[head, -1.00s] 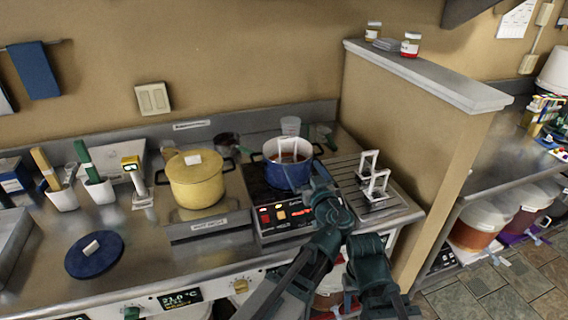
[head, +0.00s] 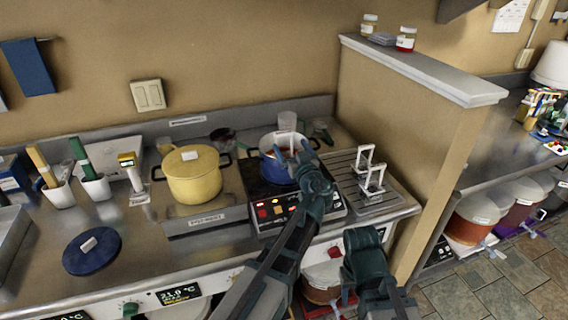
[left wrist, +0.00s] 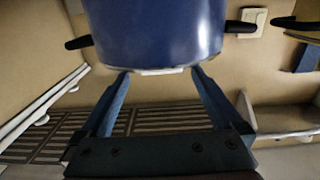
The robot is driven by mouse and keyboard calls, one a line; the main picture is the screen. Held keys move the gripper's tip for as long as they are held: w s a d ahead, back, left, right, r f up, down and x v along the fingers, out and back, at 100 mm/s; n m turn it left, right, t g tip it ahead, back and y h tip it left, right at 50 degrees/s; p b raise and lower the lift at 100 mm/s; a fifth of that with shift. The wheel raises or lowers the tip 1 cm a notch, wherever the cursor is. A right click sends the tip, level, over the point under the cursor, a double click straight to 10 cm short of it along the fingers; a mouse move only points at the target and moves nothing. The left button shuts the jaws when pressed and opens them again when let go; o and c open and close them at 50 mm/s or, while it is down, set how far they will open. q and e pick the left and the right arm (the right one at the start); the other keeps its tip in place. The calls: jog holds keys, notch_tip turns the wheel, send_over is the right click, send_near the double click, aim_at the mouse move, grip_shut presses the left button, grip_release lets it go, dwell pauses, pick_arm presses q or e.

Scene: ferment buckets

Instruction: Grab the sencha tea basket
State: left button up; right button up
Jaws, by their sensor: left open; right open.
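A blue pot (head: 278,168) with dark side handles stands on the right hot plate. A pale basket handle rises at its rim, but I cannot read a sencha label. My left gripper (head: 298,150) is open at the right front of the pot, near its rim. In the left wrist view, the pot (left wrist: 155,30) fills the top, and a pale strip (left wrist: 160,71) shows between the open fingertips. Two metal handled pieces (head: 372,175) stand on the ribbed drain tray (head: 385,200). My right gripper (head: 352,292) is low at the front, its fingers barely visible.
A yellow lidded pot (head: 193,182) stands left of the blue pot. A partition wall (head: 410,130) closes off the right side.

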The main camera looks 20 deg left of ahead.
pick_arm(q)
jog(key=x, duration=0.5)
jog(key=shift+w+a+f, duration=0.1)
jog(key=shift+a, duration=0.05)
grip_shut()
dwell(0.4)
